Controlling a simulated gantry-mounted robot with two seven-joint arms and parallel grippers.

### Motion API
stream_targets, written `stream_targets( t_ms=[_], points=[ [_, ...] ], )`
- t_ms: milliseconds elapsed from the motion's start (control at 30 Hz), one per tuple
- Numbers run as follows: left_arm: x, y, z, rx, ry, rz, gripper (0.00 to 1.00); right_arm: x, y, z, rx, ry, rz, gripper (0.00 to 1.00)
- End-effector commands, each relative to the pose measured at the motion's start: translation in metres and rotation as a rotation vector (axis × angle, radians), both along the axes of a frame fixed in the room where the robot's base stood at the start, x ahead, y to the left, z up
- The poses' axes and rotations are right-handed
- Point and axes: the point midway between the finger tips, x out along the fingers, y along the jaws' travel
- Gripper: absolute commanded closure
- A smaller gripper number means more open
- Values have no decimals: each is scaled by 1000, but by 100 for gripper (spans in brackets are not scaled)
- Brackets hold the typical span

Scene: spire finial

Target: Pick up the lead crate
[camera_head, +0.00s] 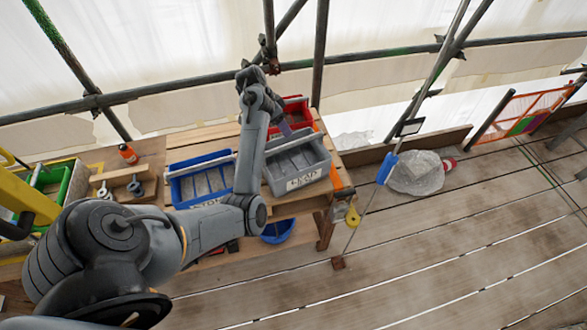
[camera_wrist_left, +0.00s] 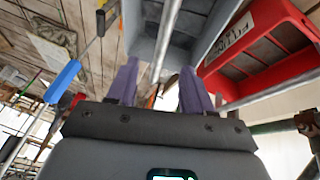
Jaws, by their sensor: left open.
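The grey crate (camera_head: 297,165), which I take to be the lead crate, stands on the right end of the wooden bench. Its front wall has a white label with dark lettering too small to read. It also shows at the top of the left wrist view (camera_wrist_left: 208,22). My left gripper (camera_head: 284,128) points down at the crate's back edge, between it and the red crate. Its purple fingers (camera_wrist_left: 160,68) are open in the left wrist view. A pale grey bar or rim runs between them; contact cannot be told. My right gripper is not in view.
A red crate (camera_head: 296,107) stands just behind the grey one, and a blue crate (camera_head: 187,180) to its left. The bench (camera_head: 150,151) also holds an orange bottle (camera_head: 128,153). A blue bucket (camera_head: 278,231) is below. Scaffold poles cross behind. Floor boards at right are mostly clear.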

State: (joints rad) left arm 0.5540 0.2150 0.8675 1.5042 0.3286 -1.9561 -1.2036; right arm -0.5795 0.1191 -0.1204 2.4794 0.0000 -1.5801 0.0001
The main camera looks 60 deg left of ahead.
Motion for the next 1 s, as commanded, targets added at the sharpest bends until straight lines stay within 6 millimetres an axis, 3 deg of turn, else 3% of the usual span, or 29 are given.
stream_targets(
  t_ms=[300, 667, 1000],
  points=[
    [16, -8, -35, -20, -12, -6, 49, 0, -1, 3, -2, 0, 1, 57],
    [24, -11, -57, -19, -11, -6, 49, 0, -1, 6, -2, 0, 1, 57],
    [35, -17, -95, -18, -11, -6, 49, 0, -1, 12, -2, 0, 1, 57]
  ],
)
